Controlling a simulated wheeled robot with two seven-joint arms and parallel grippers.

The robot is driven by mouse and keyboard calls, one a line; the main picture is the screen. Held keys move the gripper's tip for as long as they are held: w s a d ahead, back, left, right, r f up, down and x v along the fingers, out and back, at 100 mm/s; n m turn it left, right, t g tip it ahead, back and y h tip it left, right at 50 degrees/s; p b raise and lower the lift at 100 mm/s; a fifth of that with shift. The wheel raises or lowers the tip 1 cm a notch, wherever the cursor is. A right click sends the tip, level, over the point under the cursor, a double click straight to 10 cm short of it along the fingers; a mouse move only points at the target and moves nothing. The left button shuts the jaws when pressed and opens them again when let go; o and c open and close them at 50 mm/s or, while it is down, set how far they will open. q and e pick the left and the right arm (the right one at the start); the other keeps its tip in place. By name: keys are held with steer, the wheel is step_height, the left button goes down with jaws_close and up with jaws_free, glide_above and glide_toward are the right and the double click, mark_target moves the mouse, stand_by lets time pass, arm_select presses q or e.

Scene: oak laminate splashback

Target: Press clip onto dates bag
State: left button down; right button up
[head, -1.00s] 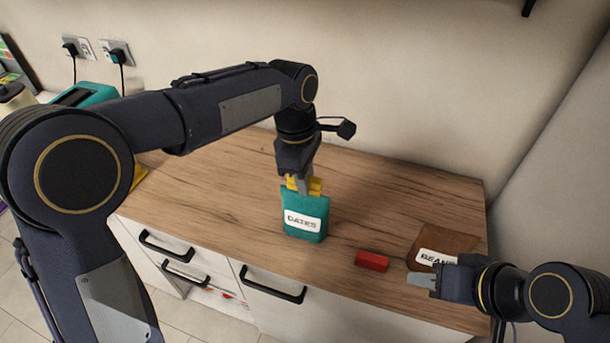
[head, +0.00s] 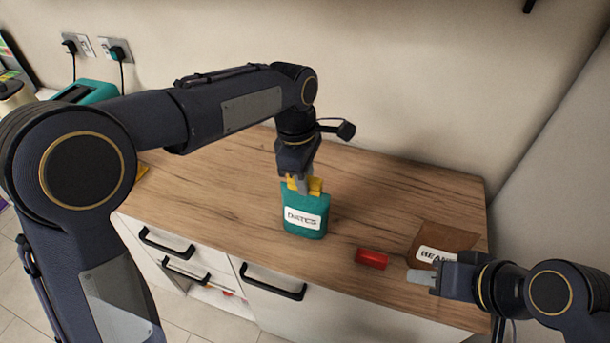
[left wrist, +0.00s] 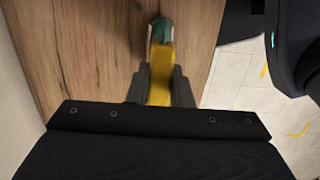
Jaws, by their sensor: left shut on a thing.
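The teal dates bag (head: 304,213) stands upright on the wooden counter, its white DATES label facing me. A yellow clip (head: 315,186) is at the bag's top edge, and it also shows in the left wrist view (left wrist: 161,75). My left gripper (head: 299,183) is shut on the yellow clip from above; in the left wrist view its fingers (left wrist: 160,88) sit on both sides of it. The bag's top shows just beyond the clip there (left wrist: 160,30). I cannot tell how deep the clip sits on the bag. My right gripper (head: 421,277) is at the front right, its fingers seen edge-on.
A red clip-like block (head: 371,259) lies on the counter right of the dates bag. A brown beans bag (head: 447,240) lies behind my right gripper. A teal toaster (head: 88,93) stands at the back left. The counter (head: 390,195) behind the bags is clear.

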arm_select(q)
steer(key=shift+f, duration=0.45)
stand_by(0.6)
steer(key=c, duration=0.7)
jaws_free()
steer(key=shift+c, duration=0.2)
steer(key=shift+r+p, duration=3.35)
steer(key=shift+r, duration=0.2)
jaws_close()
